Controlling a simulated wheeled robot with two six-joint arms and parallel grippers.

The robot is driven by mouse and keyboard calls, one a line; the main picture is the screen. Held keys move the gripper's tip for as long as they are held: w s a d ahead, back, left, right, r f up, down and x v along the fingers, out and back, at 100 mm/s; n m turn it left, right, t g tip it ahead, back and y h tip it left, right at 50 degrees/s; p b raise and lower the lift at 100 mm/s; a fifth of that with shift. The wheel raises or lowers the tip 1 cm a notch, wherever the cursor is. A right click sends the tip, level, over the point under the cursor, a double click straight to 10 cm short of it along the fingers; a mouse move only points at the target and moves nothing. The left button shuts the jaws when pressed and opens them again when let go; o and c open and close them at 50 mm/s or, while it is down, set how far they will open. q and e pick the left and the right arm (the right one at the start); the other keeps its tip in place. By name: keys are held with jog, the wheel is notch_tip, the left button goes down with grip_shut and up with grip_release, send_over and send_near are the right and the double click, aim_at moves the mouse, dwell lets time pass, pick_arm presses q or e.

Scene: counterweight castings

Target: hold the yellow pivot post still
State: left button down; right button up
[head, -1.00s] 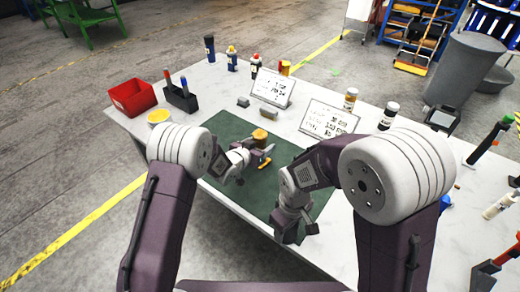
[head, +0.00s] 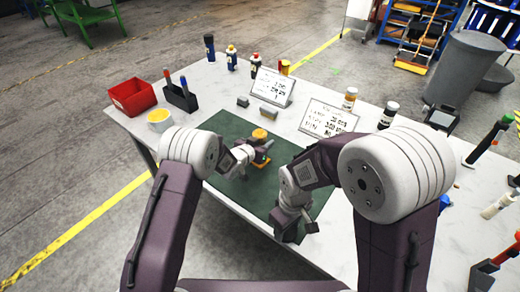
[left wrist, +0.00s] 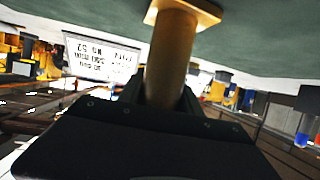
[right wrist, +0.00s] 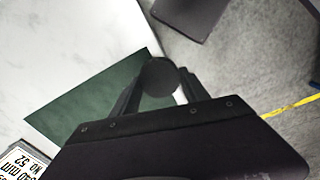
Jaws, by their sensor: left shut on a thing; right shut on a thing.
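The yellow pivot post (head: 260,134) stands on the green mat and its round top shows in the head view. In the left wrist view, the post (left wrist: 172,50) with its square base (left wrist: 190,12) runs up from between the fingers. My left gripper (head: 257,152) is shut on the post from the side, partly hiding it. My right gripper (head: 308,226) is low over the front of the mat. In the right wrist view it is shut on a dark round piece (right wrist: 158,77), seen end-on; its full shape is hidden.
The green mat (head: 222,128) lies on the white table. Two printed cards (head: 272,86) and small grey blocks (head: 268,112) are behind it. Bottles (head: 388,115) stand right.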

pick_arm(q)
notch_tip(320, 180, up, 10)
pick_arm(e)
jog(key=shift+r, duration=0.15)
dwell(0.3)
jog(key=shift+w+d, duration=0.1)
dwell(0.3)
jog(key=w+d+m, duration=0.2)
jog(key=d, duration=0.1)
jog(key=w+d+m, duration=0.1)
jog(key=d+m, duration=0.1)
jog(key=d, duration=0.2)
jog(key=w+d+m, duration=0.2)
jog(key=d+m, duration=0.1)
jog(key=d, duration=0.1)
jog(key=shift+w+d+f, duration=0.25)
jog(key=shift+w+f, duration=0.05)
jog(key=shift+f, duration=0.05)
jog(key=shift+w+r+m, duration=0.15)
jog(key=shift+m, duration=0.15)
pick_arm(q)
jog(key=shift+r, duration=0.1)
pick_arm(e)
jog(key=shift+a, duration=0.2)
